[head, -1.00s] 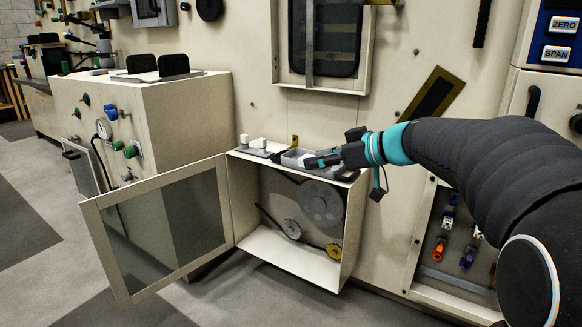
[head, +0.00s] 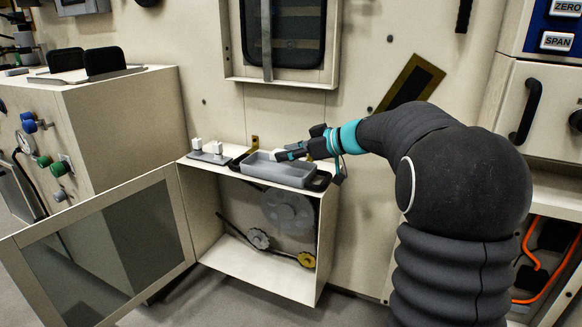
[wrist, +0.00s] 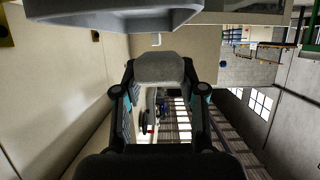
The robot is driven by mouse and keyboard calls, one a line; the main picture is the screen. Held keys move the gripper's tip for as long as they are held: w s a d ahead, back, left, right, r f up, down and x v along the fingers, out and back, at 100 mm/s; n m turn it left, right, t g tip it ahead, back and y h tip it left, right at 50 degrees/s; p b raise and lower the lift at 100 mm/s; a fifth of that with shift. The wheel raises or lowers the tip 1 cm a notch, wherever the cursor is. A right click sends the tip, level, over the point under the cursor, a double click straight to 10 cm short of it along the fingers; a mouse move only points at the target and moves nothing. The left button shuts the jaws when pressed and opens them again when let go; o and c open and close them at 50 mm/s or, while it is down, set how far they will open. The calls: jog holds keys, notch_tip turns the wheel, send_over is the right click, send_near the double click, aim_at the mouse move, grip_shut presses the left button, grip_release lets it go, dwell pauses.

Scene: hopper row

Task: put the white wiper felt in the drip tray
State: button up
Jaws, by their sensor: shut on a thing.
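The drip tray (head: 268,172) is a long grey open tray on top of the open cabinet in the head view. My gripper (head: 277,155) is at the tray's back side and looks slightly above it. It is shut on the white wiper felt (wrist: 160,68), a pale rounded block between both fingers (wrist: 160,82) in the wrist view. In the head view, only a small pale part of the felt (head: 274,153) shows at the fingertips. A grey tray-like body (wrist: 100,12) fills the top of the wrist view, close to the felt and apart from it.
A grey plate with white fittings (head: 208,152) stands left of the tray. A black handled frame (head: 320,181) is around the tray's right end. The cabinet's glazed door (head: 110,240) hangs open at front left. The wall panel (head: 330,110) is close behind.

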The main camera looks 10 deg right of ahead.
jog(key=shift+w+d+f, duration=0.3)
jog(key=shift+w+f, duration=0.05)
jog(key=shift+w, duration=0.15)
jog(key=shift+w+d+f, duration=0.25)
jog(key=shift+w+f, duration=0.1)
jog(key=shift+w, duration=0.15)
jog(key=shift+f, duration=2)
jog(key=shift+f+b, duration=0.15)
jog(key=shift+b, duration=0.3)
jog(key=o, duration=0.8)
jog(key=shift+c, duration=0.2)
jog(key=shift+r+p, duration=0.3)
jog(key=shift+p, duration=0.2)
jog(key=v, duration=1.2)
